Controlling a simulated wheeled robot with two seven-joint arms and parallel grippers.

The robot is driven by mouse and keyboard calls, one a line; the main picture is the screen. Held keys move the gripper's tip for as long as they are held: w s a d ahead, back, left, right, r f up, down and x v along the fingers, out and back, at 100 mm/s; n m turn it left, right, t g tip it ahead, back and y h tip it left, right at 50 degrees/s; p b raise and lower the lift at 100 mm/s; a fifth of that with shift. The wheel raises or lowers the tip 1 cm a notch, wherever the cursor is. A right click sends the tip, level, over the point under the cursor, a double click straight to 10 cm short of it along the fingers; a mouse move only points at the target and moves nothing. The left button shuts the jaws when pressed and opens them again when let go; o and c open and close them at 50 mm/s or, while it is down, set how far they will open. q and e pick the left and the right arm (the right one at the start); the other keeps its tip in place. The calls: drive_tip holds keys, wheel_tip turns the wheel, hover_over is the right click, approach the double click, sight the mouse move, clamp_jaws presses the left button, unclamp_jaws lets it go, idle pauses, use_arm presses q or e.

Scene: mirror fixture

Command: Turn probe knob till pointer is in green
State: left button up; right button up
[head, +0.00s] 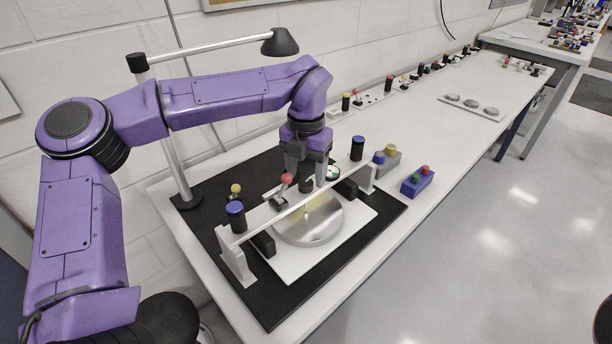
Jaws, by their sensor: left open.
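My left gripper (306,176) is open and points down over the mirror fixture, its fingers apart. A small dark knob (306,185) shows between and just below the fingertips; I cannot tell whether they touch it. A small round dial (333,172) with a white face and some green sits just right of the fingers. Its pointer is too small to read and the dial is partly hidden. The round silver mirror (308,228) lies on a white plate (345,233) in front of the gripper, under a pale crossbar. My right gripper is not in view.
A red-topped lever (286,180) stands close left of the gripper. Blue-topped posts (235,215) and (357,148) stand near the crossbar ends. A lamp (280,43) hangs behind my arm. A blue button box (417,181) sits at right. The bench beyond has clear room.

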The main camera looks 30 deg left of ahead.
sight(306, 182)
use_arm(q)
wheel_tip(306, 182, up, 9)
idle(0.8)
